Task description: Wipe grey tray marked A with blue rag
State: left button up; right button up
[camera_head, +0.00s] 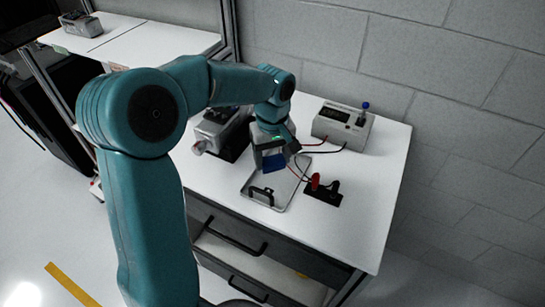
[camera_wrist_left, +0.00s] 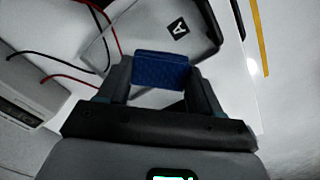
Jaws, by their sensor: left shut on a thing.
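The grey tray (camera_head: 283,193) lies on the white table top, with a dark handle at its near side. In the left wrist view the tray (camera_wrist_left: 205,22) shows a black square marked A. My left gripper (camera_head: 272,158) is above the far part of the tray, pointing down. It is shut on the blue rag (camera_wrist_left: 160,70), which sits between the two fingers; the rag also shows in the head view (camera_head: 274,163). I cannot tell whether the rag touches the tray. My right gripper is not in view.
A grey meter box (camera_head: 343,128) with a blue-tipped lever stands at the back right. Red and black leads run from it to a black plate (camera_head: 322,194) right of the tray. A grey device (camera_head: 220,130) stands left of the gripper. The table's right front is clear.

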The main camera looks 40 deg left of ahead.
pick_arm(q)
notch_tip(320, 180, up, 3)
jog(key=shift+r+p, duration=0.1)
jog(key=shift+p, duration=1.1)
